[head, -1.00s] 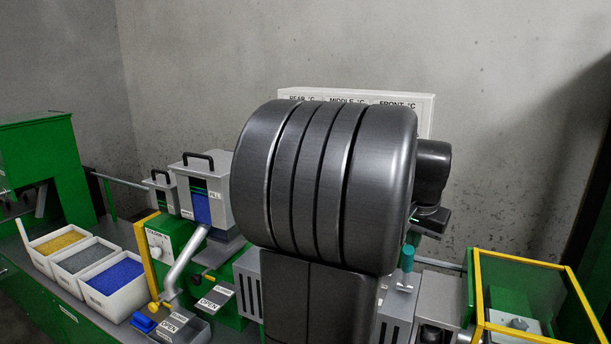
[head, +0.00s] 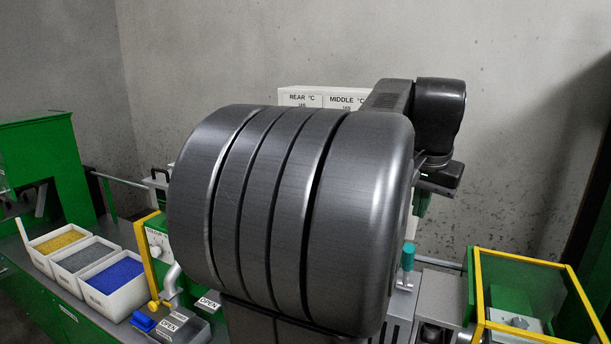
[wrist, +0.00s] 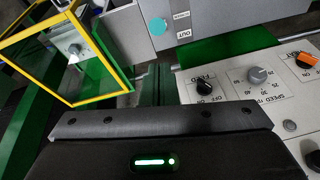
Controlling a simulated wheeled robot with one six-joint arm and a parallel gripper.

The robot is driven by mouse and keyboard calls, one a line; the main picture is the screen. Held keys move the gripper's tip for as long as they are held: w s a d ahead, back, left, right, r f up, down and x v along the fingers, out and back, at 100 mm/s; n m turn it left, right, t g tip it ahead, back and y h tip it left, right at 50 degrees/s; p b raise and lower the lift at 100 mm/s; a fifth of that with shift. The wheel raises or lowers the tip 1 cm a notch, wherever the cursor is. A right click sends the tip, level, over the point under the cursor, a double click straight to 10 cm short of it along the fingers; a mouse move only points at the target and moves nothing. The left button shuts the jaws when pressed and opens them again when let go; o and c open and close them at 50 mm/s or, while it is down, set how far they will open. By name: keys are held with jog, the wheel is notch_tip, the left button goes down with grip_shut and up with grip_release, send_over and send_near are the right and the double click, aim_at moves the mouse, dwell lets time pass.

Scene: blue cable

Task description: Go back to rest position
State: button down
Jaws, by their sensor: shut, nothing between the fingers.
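My gripper (wrist: 162,120) shows at the bottom of the wrist view as a dark body with a lit green strip and a grey bar with dark screws. It is shut and holds nothing. It is over the machine, facing a panel with knobs and a grey box. In the head view my large dark arm fills the middle and hides much of the machine. The wrist end of the arm is at the upper right of it, in front of the grey wall; the fingers cannot be made out there.
A control panel (wrist: 248,85) with knobs is close beyond my gripper. A yellow-framed guard (head: 520,258) stands at the right. White bins of yellow, grey and blue granules (head: 115,277) are at the left. A white temperature display (head: 300,97) is partly hidden behind my arm.

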jog(key=x, duration=1.1)
jog(key=shift+w+d+r+p, duration=0.2)
jog(key=shift+r+p, duration=0.35)
jog(key=shift+p, duration=0.2)
jog(key=w+d+r+g+p, duration=0.2)
jog(key=w+d+p, duration=0.15)
jog(key=w, duration=0.25)
notch_tip(320, 180, up, 9)
jog(key=s+b, duration=0.1)
jog(key=s, duration=0.1)
jog(key=w+a+f+n+t+b, duration=0.1)
jog(key=w+f+t+b, duration=0.2)
jog(key=w+b, duration=0.3)
jog(key=shift+f+n+t+b, duration=0.15)
jog(key=shift+n+t+b, duration=0.2)
jog(key=shift+t, duration=0.55)
jog(key=shift+w, duration=0.15)
